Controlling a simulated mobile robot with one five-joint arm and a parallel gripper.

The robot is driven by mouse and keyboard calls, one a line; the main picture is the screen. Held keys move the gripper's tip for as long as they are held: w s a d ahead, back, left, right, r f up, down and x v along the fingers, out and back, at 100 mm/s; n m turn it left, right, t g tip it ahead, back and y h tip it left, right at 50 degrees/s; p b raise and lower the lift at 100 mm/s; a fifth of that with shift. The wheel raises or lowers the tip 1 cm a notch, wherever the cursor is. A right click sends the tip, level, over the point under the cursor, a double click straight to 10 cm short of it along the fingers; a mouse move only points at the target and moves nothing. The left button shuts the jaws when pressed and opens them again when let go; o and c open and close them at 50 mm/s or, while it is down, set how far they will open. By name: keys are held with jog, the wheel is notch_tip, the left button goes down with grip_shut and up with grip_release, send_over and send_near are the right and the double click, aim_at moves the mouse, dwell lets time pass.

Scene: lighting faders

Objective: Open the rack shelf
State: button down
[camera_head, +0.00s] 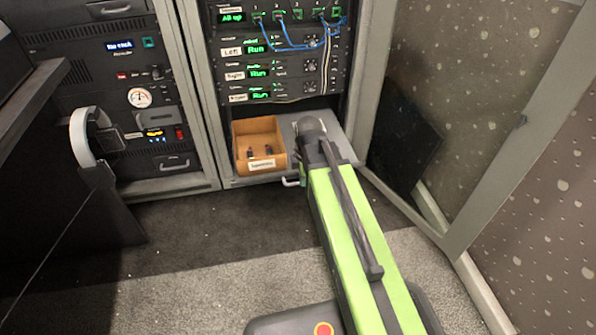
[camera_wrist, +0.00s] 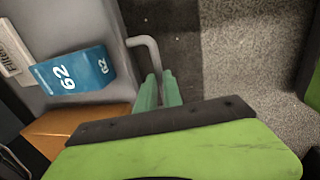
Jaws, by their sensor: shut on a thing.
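The rack shelf (camera_head: 344,143) is a grey tray low in the rack, standing out a little from the rack front. Its pale bar handle (camera_head: 291,183) shows at the front edge, partly behind my arm. In the wrist view the bent handle (camera_wrist: 146,47) runs down between the green fingers of my gripper (camera_wrist: 158,80), which is shut on it. My arm hides the gripper in the head view.
An orange wooden box (camera_head: 275,127) with small dark items sits on the shelf's left side. A blue block marked 62 (camera_wrist: 73,70) shows in the wrist view. An open rack door (camera_head: 520,140) stands at the right. Carpet (camera_head: 230,260) in front is clear.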

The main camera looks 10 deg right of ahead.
jog(key=shift+s+d, duration=0.15)
jog(key=shift+s, duration=0.75)
jog(key=c, duration=1.5)
grip_release()
jog(key=shift+r, duration=0.15)
jog(key=s+r+p, duration=0.1)
jog(key=r+p, duration=0.4)
jog(key=s+r+p, duration=0.1)
jog(key=r+p, duration=0.5)
jog(key=s+r+p, duration=0.1)
jog(key=r+p, duration=0.5)
jog(key=shift+s, duration=0.1)
jog(key=shift+f, duration=0.1)
